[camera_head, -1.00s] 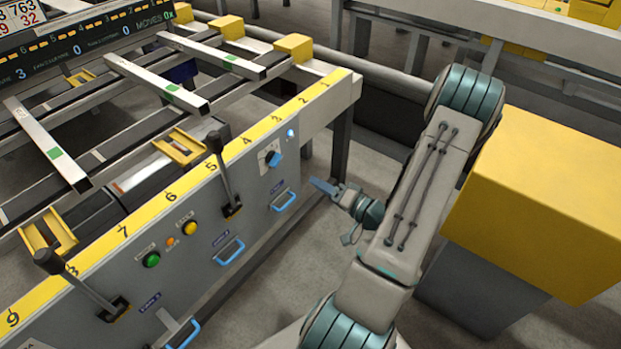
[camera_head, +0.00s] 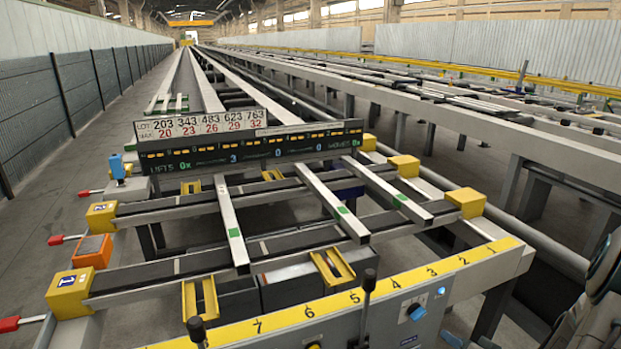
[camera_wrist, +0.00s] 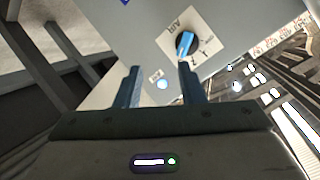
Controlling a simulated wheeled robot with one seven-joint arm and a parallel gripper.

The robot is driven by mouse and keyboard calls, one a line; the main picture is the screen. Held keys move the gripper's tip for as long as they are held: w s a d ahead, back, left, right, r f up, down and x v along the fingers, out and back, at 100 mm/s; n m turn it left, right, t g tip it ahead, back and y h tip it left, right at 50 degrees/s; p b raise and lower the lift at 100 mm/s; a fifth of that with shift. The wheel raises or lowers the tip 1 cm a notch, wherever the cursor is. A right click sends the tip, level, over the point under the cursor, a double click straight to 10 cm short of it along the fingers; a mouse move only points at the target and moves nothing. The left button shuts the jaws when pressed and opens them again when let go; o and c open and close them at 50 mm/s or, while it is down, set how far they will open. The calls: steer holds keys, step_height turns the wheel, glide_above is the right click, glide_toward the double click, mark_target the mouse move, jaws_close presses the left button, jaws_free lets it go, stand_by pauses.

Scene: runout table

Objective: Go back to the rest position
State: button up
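My gripper (camera_wrist: 158,88) shows in the wrist view with its two blue fingers apart and nothing between them. It faces the grey control panel (camera_wrist: 150,45), which carries a blue rotary knob (camera_wrist: 186,43) on a white plate and a small lit lamp (camera_wrist: 162,85). The gripper is apart from the panel as far as I can tell. The blue knob (camera_head: 416,311) also shows there on the panel front.
The runout table (camera_head: 330,309) has a yellow numbered strip along its front edge. Two black levers (camera_head: 369,282) (camera_head: 196,330) stand up from the panel. Several metal bars (camera_head: 332,200) lie across the dark rails. A display board (camera_head: 255,145) stands behind them. Open floor (camera_head: 60,235) lies at left.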

steer(key=s+a+r+n+g+h+p, duration=0.1)
steer(key=a+r+g+h+p, duration=0.2)
steer(key=r, duration=0.6)
steer(key=a+r+n+g+h+p, duration=0.1)
steer(key=a+r+g+h+p, duration=0.2)
steer(key=r, duration=0.6)
steer(key=s+a+r+n+g+y+p, duration=0.2)
steer(key=s+a+r+g+p, duration=0.2)
steer(key=s+a+r, duration=0.6)
steer(key=s+a, duration=0.4)
steer(key=s, duration=0.1)
steer(key=shift+a+r+n+y, duration=0.25)
steer(key=shift+n+y, duration=0.05)
steer(key=shift+y, duration=0.1)
